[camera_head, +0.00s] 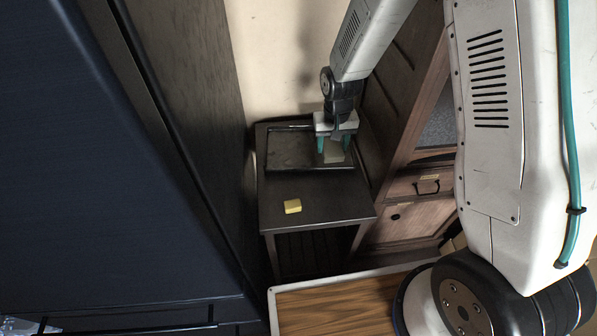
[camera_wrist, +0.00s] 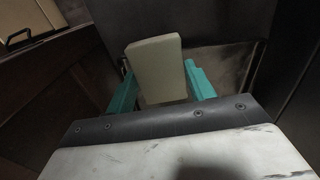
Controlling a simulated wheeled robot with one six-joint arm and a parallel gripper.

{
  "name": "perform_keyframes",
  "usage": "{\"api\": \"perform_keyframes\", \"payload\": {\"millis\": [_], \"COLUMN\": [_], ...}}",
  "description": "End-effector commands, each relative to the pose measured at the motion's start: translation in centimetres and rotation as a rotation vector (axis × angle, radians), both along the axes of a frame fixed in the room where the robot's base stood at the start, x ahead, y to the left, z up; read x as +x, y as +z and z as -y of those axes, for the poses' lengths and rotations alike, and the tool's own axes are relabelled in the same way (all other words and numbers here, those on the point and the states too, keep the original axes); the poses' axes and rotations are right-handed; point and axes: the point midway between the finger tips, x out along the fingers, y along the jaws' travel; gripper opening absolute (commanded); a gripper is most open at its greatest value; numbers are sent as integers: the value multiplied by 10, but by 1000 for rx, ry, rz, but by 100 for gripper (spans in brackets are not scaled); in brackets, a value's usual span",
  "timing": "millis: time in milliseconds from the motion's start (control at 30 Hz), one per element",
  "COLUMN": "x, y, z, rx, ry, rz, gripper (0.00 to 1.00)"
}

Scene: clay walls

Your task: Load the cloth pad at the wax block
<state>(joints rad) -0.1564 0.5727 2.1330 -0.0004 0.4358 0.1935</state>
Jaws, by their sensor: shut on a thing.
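My gripper (camera_head: 333,143) has teal fingers and is over the right part of a dark tray (camera_head: 290,168) at the back of a small dark table. It is shut on a pale greenish-grey cloth pad (camera_head: 334,152). In the wrist view the cloth pad (camera_wrist: 160,68) is a flat block between the two teal fingers (camera_wrist: 163,92). Whether the pad touches the tray floor I cannot tell. A yellow wax block (camera_head: 292,206) lies on the table top (camera_head: 330,203) in front of the tray, apart from my gripper.
A dark blue panel (camera_head: 90,170) stands close on the left. A wooden cabinet (camera_head: 410,205) with a handled drawer stands close on the right. A pale wall (camera_head: 275,50) is behind. The table's front right is bare.

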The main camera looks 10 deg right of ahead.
Motion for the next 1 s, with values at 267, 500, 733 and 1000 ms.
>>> {"api": "perform_keyframes", "payload": {"millis": [267, 500, 733, 1000], "x": [-73, -101, -101, -101], "y": [-13, -19, -38, -65], "z": [-105, -131, -130, -129], "rx": [-1, 0, -1, -1], "ry": [-52, -84, -88, -89], "rz": [-1, 0, -1, -1], "gripper": [35, 35, 35, 35]}}
